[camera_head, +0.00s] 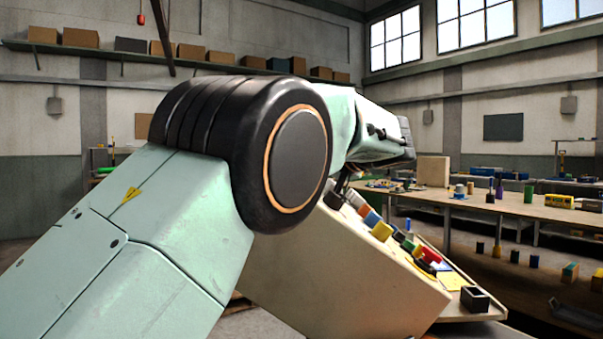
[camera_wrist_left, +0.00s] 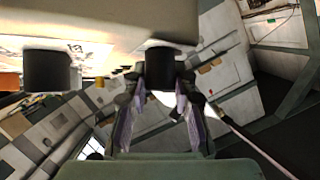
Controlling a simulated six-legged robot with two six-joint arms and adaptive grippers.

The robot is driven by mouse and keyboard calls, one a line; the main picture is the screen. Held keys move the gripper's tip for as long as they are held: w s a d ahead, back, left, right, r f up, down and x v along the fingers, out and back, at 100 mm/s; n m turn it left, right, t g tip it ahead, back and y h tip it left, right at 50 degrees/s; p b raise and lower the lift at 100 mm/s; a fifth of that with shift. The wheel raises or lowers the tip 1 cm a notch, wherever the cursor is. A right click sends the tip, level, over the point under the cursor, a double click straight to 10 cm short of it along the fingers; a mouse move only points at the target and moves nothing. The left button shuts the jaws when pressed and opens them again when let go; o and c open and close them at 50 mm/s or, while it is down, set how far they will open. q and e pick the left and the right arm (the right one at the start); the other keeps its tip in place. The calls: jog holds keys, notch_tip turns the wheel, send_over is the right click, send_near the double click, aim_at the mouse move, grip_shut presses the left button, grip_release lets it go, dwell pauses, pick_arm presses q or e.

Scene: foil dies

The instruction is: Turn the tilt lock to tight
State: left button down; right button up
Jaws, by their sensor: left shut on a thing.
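A dark round knob (camera_wrist_left: 160,66) sticks out from a pale panel (camera_wrist_left: 110,14) in the left wrist view. My left gripper (camera_wrist_left: 160,88) has its two fingers at either side of this knob and is shut on it. A second dark knob (camera_wrist_left: 47,70) stands apart to the left. A printed label (camera_wrist_left: 75,48) lies between them but is too small to read. I cannot tell which knob is the tilt lock, or its setting. In the head view my left arm reaches over to the sloped box (camera_head: 330,275) and hides most of the gripper. My right gripper is not in view.
Several coloured blocks and knobs line the sloped box's top, with a yellow one (camera_head: 381,231) among them. A dark open square holder (camera_head: 475,299) sits at its lower right. A long workbench (camera_head: 520,208) with small items stands behind to the right.

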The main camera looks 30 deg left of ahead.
pick_arm(q)
jog(key=shift+d+f, duration=0.1)
jog(key=shift+f, duration=0.15)
jog(key=c, duration=1.5)
grip_release()
jog(key=o, duration=0.4)
jog(key=shift+s+d+r, duration=0.1)
jog(key=shift+d+r, duration=0.05)
jog(key=shift+r, duration=0.05)
jog(key=shift+o, duration=0.2)
jog(key=shift+a, duration=0.2)
jog(key=shift+d, duration=0.1)
jog(key=shift+r, duration=0.1)
